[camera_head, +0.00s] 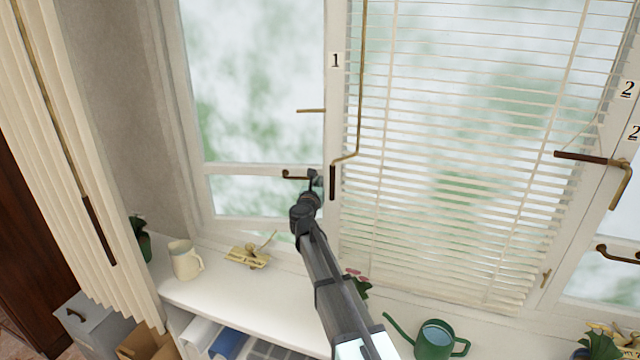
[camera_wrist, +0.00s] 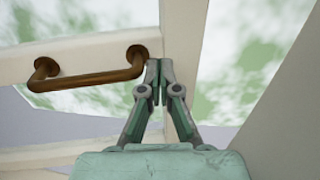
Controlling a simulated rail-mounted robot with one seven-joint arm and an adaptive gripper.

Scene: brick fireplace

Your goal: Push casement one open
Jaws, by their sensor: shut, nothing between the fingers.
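Casement one (camera_head: 262,170) is the left, white-framed window, beside the post with the "1" label (camera_head: 335,60). A dark bronze bar handle (camera_head: 297,174) sits on its lower rail, and it also shows in the wrist view (camera_wrist: 85,75). My gripper (camera_head: 316,178) is shut and empty. In the wrist view its fingertips (camera_wrist: 155,72) are at the casement's corner, just right of the handle's right end; I cannot tell whether they touch the frame. There a wedge of outside shows between the casement's stile (camera_wrist: 184,50) and the post at right, so it appears ajar.
A slatted blind (camera_head: 470,150) covers the middle window, with a hanging crank rod (camera_head: 361,80) close right of my gripper. The sill below holds a cream jug (camera_head: 185,262), a brass ornament (camera_head: 248,256) and a green watering can (camera_head: 434,342). A pleated curtain (camera_head: 75,150) hangs left.

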